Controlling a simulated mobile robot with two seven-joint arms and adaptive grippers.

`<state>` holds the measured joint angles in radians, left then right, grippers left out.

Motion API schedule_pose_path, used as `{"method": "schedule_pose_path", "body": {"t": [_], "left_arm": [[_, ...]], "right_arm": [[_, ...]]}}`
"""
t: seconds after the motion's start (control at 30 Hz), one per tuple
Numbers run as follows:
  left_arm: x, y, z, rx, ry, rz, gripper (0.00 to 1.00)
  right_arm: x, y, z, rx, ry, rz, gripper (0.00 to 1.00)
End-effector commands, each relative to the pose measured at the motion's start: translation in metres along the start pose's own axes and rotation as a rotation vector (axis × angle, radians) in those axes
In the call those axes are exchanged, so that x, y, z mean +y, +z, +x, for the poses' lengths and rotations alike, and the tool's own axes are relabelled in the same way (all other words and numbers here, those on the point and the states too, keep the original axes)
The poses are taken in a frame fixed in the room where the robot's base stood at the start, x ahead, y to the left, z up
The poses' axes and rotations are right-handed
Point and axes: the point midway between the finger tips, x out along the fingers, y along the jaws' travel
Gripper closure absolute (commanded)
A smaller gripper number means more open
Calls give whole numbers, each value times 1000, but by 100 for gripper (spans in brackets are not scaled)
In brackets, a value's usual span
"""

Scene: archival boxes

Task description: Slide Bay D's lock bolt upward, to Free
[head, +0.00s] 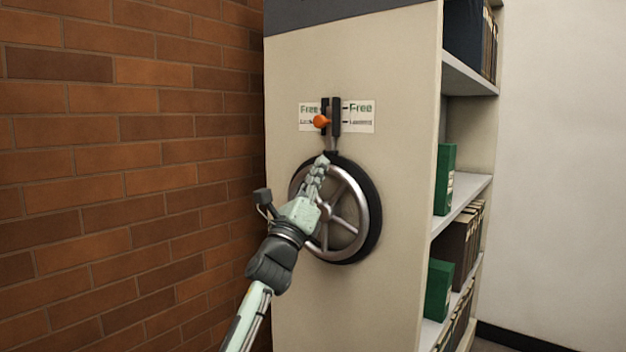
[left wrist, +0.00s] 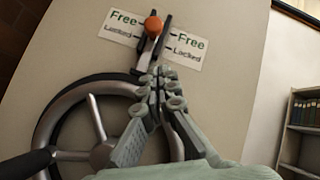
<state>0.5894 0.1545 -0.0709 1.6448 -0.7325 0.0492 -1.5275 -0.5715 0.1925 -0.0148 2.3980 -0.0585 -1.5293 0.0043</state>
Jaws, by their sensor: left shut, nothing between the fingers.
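Bay D's lock bolt has an orange knob (head: 321,121) in a dark upright guide (head: 336,116) on the cream end panel. The knob also shows in the left wrist view (left wrist: 153,26), at the top of the guide's visible part. My left gripper (head: 322,160) is shut and empty, below the knob and in front of the handwheel's upper rim. In the wrist view its fingertips (left wrist: 158,78) appear apart from the knob. My right gripper is not in view.
A spoked handwheel (head: 371,220) sits just below the bolt, behind my left gripper; a dark grip (left wrist: 25,163) shows on it. A brick wall (head: 130,180) stands to the left. Shelves (head: 466,200) with green boxes and binders are at the right.

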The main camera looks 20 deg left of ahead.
Motion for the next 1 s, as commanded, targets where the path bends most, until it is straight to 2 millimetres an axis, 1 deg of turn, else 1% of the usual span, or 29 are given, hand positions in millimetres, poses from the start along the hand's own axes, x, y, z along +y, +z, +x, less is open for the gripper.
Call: {"method": "schedule_pose_path", "body": {"t": [0.03, 0.1, 0.17, 0.2, 0.3, 0.4, 0.53, 0.83, 0.93, 1.0], "left_arm": [[-2, 2, 14, -1, -2, -2, 100], [-2, 1, 28, 0, 0, -1, 100], [-2, 1, 40, 0, -1, -1, 100], [-2, 9, 44, 0, -2, 2, 100], [-1, 18, 53, 1, -1, 3, 100], [-1, 24, 59, 2, -1, 1, 100], [0, 27, 62, 2, 0, 1, 100], [0, 27, 62, 2, 0, 0, 100], [-3, 31, 66, 2, -1, 1, 100], [-7, 37, 71, 1, -1, 1, 100]], "right_arm": [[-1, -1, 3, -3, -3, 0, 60], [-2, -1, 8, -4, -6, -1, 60], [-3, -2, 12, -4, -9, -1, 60], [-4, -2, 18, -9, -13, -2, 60], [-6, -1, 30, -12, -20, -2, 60], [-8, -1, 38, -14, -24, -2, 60], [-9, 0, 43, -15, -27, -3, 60], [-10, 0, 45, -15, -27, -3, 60], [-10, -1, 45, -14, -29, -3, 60], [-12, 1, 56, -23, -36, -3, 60]]}}
